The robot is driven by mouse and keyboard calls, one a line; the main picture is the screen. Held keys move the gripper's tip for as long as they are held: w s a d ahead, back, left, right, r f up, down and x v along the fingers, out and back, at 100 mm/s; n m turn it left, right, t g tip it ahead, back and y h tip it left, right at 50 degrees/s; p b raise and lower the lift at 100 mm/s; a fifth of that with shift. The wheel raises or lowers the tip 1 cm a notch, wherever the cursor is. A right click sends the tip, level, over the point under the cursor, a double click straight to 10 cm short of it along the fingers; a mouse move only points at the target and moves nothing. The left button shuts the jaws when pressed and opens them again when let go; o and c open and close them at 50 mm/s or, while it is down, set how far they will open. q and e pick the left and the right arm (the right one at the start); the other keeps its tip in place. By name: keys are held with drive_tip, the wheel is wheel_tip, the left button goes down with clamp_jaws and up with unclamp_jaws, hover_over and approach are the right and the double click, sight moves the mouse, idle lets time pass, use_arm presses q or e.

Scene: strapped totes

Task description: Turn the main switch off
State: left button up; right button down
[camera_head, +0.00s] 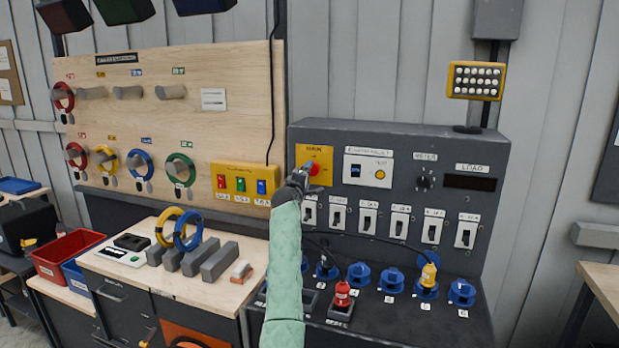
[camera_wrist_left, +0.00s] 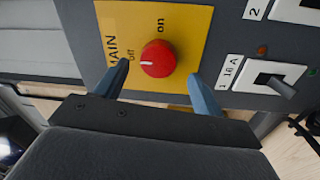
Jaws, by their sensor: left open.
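The main switch is a round red knob (camera_head: 314,169) on a yellow plate (camera_head: 325,154) at the upper left of the grey panel. In the left wrist view the knob (camera_wrist_left: 159,58) has a white mark on its side toward the word "off"; "on" is printed on another side. My left gripper (camera_head: 304,172) is at the plate, partly covering it in the head view. In the wrist view its open blue fingers (camera_wrist_left: 160,78) stand on either side of the knob, with a visible gap at each side. I cannot tell whether they reach its depth. My right gripper is not in view.
A row of breaker switches (camera_head: 367,218) runs below and right of the plate; one labelled 16 A (camera_wrist_left: 272,80) is close to my fingers. Blue sockets (camera_head: 390,281) with red and yellow plugs sit lower down. A wooden tool board (camera_head: 140,140) stands at left.

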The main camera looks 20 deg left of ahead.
use_arm(q)
drive_tip(key=s, duration=0.2)
drive_tip(key=s+b, duration=0.1)
drive_tip(key=s, duration=0.1)
drive_tip(key=shift+s+f, duration=0.2)
drive_tip(key=shift+s, duration=0.2)
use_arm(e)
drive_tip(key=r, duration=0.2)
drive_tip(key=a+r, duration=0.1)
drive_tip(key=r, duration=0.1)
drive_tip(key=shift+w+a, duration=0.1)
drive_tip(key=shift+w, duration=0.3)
use_arm(q)
drive_tip(key=shift+f, duration=0.1)
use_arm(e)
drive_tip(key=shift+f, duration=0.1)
